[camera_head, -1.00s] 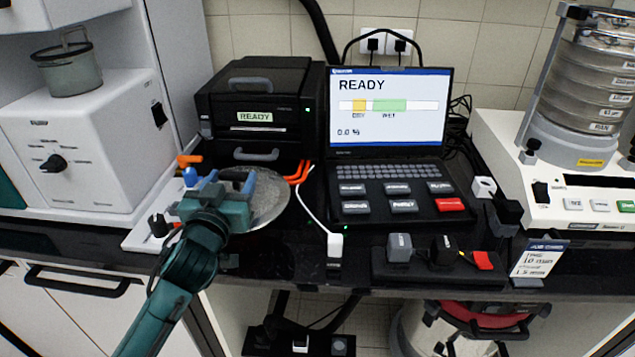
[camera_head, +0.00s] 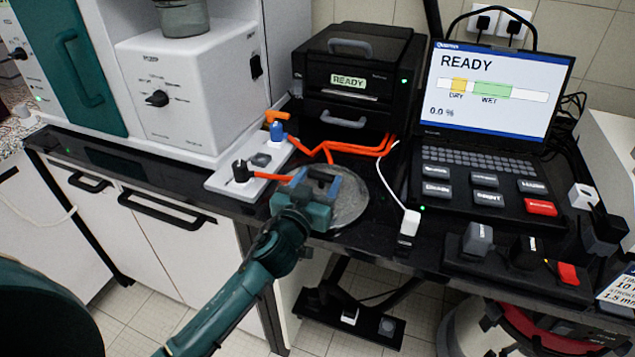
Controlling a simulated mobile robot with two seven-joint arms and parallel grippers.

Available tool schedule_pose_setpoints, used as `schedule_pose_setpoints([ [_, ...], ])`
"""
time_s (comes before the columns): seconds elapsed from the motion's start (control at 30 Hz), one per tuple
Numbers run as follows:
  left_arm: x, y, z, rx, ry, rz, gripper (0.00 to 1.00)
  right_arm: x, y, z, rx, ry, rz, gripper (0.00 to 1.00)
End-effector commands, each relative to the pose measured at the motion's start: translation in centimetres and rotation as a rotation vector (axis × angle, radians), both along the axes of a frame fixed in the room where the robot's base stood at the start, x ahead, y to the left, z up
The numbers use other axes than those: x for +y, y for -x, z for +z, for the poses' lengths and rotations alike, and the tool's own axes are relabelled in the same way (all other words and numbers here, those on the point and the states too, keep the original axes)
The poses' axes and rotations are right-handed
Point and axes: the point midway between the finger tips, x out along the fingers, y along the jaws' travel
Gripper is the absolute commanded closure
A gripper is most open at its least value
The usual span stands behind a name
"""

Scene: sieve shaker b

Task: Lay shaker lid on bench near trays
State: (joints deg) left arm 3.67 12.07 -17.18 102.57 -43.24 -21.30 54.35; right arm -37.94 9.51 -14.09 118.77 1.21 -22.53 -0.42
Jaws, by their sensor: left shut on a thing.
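The shaker lid (camera_head: 349,205) is a round, greyish, see-through-looking disc. It shows just right of and behind my left gripper (camera_head: 318,182), in front of the black printer-like box. My left gripper is shut on the lid and hides its left part. The lid overlaps the black bench (camera_head: 120,165) in the picture; I cannot tell whether it touches the bench or hangs above it. No trays can be made out. My right gripper is not in view.
A white switch strip (camera_head: 222,184) with orange cables lies left of the lid. Behind stand the black box reading READY (camera_head: 350,95) and a white machine with a knob (camera_head: 165,90). The laptop (camera_head: 490,110) stands right. Bare bench shows along the front left.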

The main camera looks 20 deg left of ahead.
Motion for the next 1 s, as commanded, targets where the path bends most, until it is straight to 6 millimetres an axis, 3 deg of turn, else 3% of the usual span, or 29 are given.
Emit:
schedule_pose_setpoints([
  [0.17, 0.0, 0.0, -0.2, -0.003, 0.0, 0.0, 0.79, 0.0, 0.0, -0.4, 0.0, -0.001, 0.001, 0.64],
  [0.2, 0.0, 0.0, -0.4, 0.0, -0.001, 0.0, 0.41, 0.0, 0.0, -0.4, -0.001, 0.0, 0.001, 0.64],
  [0.47, 0.0, 0.0, -0.3, 0.0, -0.001, 0.0, 0.2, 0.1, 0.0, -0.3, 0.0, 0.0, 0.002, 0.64],
  [0.8, 0.0, 0.2, 0.2, 0.001, -0.001, 0.0, 0.2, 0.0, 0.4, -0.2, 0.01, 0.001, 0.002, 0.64],
  [1.0, 0.2, 3.9, -0.2, 0.003, 0.002, 0.0, 0.2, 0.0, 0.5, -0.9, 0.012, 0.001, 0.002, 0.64],
])
